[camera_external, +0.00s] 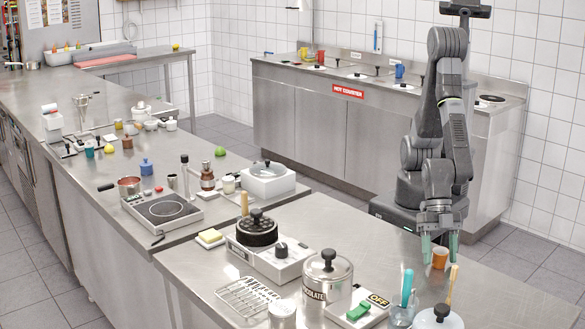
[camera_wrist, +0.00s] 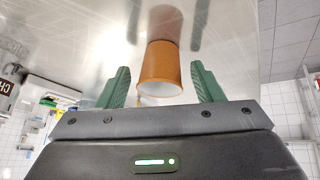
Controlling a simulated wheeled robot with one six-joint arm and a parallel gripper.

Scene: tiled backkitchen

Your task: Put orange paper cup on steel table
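The orange paper cup (camera_external: 440,259) stands upright on the steel table (camera_external: 490,300), near its far right edge. In the wrist view the cup (camera_wrist: 160,66) is between the two green fingers, with its white inside showing at the mouth and its reflection on the steel. My gripper (camera_external: 439,250) points down at the cup, one finger on each side. In the wrist view my gripper (camera_wrist: 161,86) is open, with a visible gap between the cup and each finger.
A chocolate pot (camera_external: 327,277) and a green-switched device (camera_external: 358,308) are to the left. Bare steel lies left of the cup.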

